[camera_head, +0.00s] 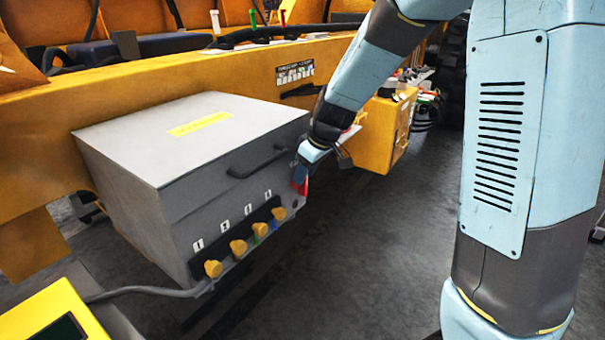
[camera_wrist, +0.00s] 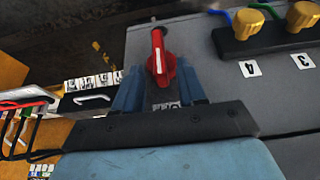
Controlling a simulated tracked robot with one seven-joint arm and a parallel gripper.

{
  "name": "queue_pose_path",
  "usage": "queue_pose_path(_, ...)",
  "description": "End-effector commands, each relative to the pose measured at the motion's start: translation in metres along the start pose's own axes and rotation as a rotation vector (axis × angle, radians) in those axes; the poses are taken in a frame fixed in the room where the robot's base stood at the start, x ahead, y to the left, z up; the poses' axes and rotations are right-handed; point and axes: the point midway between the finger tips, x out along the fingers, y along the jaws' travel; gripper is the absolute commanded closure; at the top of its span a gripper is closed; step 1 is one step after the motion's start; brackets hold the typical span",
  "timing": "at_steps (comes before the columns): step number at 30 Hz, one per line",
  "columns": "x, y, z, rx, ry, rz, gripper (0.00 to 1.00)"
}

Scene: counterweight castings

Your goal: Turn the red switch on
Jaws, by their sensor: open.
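The red switch (camera_wrist: 159,52) is a rotary knob with a long handle on the grey box's face. In the wrist view its handle points to the top of the picture, and a partly covered label sits below it. My gripper (camera_wrist: 158,80) is open, with one blue finger on each side of the knob's lower part. Whether the fingers touch it I cannot tell. In the head view my gripper (camera_head: 304,172) is at the right end of the grey box (camera_head: 205,140), and a small part of the red switch (camera_head: 301,187) shows beside it.
Several yellow knobs (camera_head: 238,247) with numbered labels line the box's lower front, with coloured hoses and a grey cable. A dark bar handle (camera_head: 258,162) sticks out above them. A yellow beam (camera_head: 160,88) runs behind. The floor (camera_head: 350,260) in front is clear.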

Motion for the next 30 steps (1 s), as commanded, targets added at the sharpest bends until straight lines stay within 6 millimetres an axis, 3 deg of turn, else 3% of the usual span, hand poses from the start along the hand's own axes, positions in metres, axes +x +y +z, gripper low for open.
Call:
queue_pose_path(11, 0.0048, -0.0003, 0.0, -0.001, 0.0, 0.0, 0.6)
queue_pose_path(23, 0.0047, 0.0002, -0.0001, 0.0, 0.0, 0.001, 0.98)
queue_pose_path(30, 0.0058, -0.002, -0.0024, -0.001, 0.0, -0.003, 1.0)
